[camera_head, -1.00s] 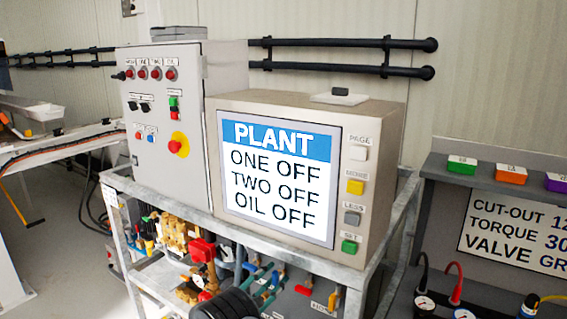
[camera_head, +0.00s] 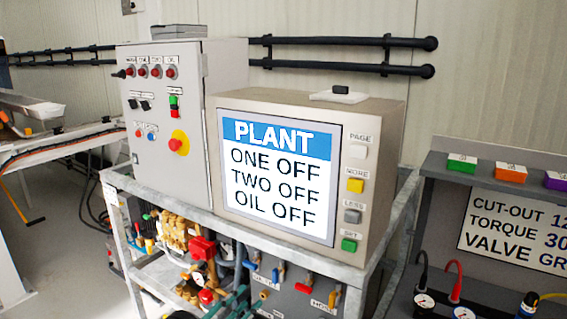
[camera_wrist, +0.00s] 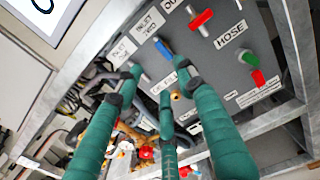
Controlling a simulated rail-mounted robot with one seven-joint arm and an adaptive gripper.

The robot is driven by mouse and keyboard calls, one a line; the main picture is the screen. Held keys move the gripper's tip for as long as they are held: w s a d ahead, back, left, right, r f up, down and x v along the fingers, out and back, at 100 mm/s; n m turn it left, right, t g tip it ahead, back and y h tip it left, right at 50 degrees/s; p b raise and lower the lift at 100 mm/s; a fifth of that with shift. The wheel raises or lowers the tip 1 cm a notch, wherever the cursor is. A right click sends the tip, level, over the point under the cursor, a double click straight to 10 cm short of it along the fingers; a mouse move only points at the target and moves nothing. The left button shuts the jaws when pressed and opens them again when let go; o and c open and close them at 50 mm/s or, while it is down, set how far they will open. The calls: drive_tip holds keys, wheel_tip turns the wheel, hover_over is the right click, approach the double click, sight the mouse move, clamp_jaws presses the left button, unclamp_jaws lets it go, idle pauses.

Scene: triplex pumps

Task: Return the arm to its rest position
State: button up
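My gripper (camera_wrist: 160,76) shows in the wrist view as three green fingers with dark joints. The fingertips stand apart with nothing held between them, so it is open. Beyond the tips is a grey valve panel (camera_wrist: 205,68) with a blue handle (camera_wrist: 163,47) and a red handle (camera_wrist: 201,19). The gap between fingertips and panel is hard to judge. In the head view only a little of my gripper (camera_head: 238,297) shows, green at the bottom edge, in front of the lower pipework. The rest of my arm is mostly out of frame there.
A metal frame (camera_head: 255,241) carries a control cabinet (camera_head: 190,105) and a screen unit (camera_head: 381,165) reading PLANT, ONE OFF, TWO OFF, OIL OFF. Brass valves (camera_head: 172,232) sit below. A grey shelf (camera_head: 437,160) with coloured blocks and gauges stands right. Frame rails surround the valve panel.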

sight(273, 276)
drive_tip(key=x, duration=1.2)
drive_tip(key=shift+w+d, duration=0.1)
drive_tip(key=shift+d, duration=0.25)
drive_tip(key=shift+w+f+m, duration=0.1)
drive_tip(key=shift+f+m, duration=0.05)
drive_tip(key=shift+m, duration=0.55)
drive_tip(key=m+b, duration=0.1)
drive_tip(key=m, duration=0.5)
drive_tip(key=shift+r+m+b, duration=0.2)
drive_tip(key=shift+m+b, duration=0.15)
drive_tip(key=shift+m, duration=0.05)
drive_tip(key=m, duration=0.4)
drive_tip(key=shift+s+d+r+m, duration=0.1)
drive_tip(key=shift+s+r+m, duration=0.05)
drive_tip(key=shift+s+m, duration=0.15)
